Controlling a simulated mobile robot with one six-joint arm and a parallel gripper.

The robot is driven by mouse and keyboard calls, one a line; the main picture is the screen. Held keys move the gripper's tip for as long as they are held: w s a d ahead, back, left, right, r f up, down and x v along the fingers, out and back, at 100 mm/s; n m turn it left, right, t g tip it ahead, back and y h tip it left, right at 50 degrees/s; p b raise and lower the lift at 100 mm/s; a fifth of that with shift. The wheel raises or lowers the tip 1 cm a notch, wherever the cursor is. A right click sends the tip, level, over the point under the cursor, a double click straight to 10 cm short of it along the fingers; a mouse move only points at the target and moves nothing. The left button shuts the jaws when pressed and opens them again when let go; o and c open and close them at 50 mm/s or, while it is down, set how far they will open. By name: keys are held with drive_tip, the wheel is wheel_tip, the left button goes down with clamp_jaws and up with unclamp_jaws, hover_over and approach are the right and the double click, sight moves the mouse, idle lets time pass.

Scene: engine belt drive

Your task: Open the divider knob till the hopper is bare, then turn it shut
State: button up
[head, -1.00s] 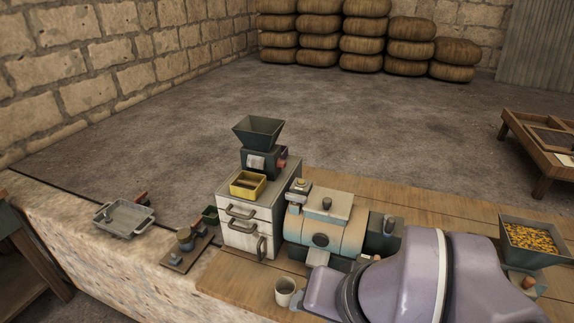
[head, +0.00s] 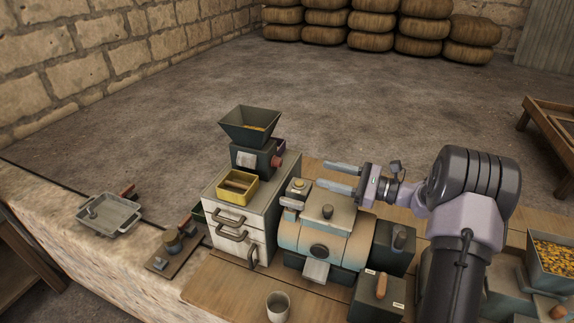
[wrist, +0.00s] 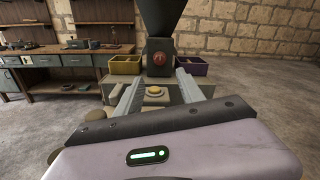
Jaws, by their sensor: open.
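The red divider knob (head: 277,161) is on the body's right side. It faces the wrist camera (wrist: 158,62), with the hopper's dark underside (wrist: 160,15) above it. My gripper (head: 322,174) is open and empty, right of the knob and apart from it. In the wrist view its fingers (wrist: 158,76) point towards the knob, one on either side of it and lower.
A yellow bin (head: 238,187) sits in front of the divider, a purple bin (wrist: 191,67) on its other side. A machine with a yellow button (head: 299,184) is below my fingers. Another hopper full of grain (head: 553,255) stands at right.

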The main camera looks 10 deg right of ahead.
sight(281, 162)
drive_tip(key=b+x, duration=0.2)
drive_tip(key=x, duration=1)
drive_tip(key=shift+a, duration=0.2)
clamp_jaws()
